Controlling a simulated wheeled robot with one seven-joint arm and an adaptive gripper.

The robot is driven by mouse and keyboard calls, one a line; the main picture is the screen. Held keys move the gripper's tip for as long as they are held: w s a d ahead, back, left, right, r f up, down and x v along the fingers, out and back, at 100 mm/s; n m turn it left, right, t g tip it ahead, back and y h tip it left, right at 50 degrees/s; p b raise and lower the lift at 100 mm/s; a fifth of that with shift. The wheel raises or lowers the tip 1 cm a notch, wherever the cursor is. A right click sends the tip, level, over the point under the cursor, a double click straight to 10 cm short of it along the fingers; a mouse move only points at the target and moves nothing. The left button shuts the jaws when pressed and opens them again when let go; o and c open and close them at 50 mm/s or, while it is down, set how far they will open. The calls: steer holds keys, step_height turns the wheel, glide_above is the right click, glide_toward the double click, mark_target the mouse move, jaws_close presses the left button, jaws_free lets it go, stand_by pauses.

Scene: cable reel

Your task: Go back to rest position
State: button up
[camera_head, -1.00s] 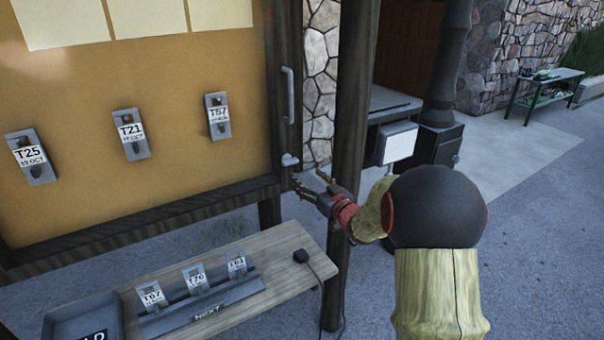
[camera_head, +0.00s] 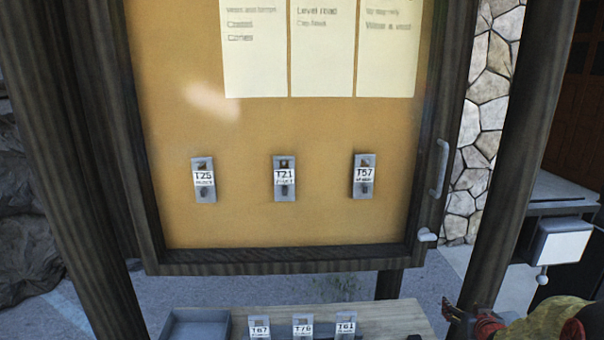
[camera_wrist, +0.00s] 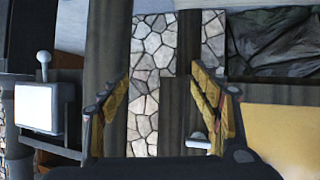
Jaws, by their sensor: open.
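My gripper (camera_head: 456,312) shows at the lower right of the head view, beside the right wooden post. Much of my arm is cut off by the bottom edge. In the wrist view, my gripper (camera_wrist: 164,95) has its two yellow-padded fingers spread wide with nothing between them. Beyond the fingers are a dark post and the stone wall (camera_wrist: 152,52). The gripper appears apart from the board and the tags.
The notice board (camera_head: 290,225) holds tags T25 (camera_head: 203,181), T21 (camera_head: 284,178) and T57 (camera_head: 363,177). Below it, a bench (camera_head: 390,318) carries a grey tray (camera_head: 195,325) and more tags. Wooden posts flank the board. A white box (camera_head: 563,250) stands right.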

steer(key=s+a+f+m+g+b, duration=0.1)
steer(key=s+a+g, duration=0.3)
steer(key=s, duration=0.6)
steer(key=s+a+g+b, duration=0.1)
steer(key=s+a+g, duration=0.3)
steer(key=s, duration=0.5)
steer(key=s+a+r+n+y+b, duration=0.1)
steer(key=s+a+r, duration=0.3)
steer(key=s+a, duration=0.4)
steer(key=s+a+r+n+t+y+b, duration=0.1)
steer(key=s+a+r+y+b, duration=0.1)
steer(key=s+a, duration=0.6)
steer(key=a+r+b, duration=0.1)
steer(key=a+r, duration=0.1)
steer(key=a, duration=0.3)
steer(key=shift+s+a+r+n, duration=0.15)
steer(key=shift+s+r+n, duration=0.05)
steer(key=shift+s+n, duration=0.1)
steer(key=c, duration=0.4)
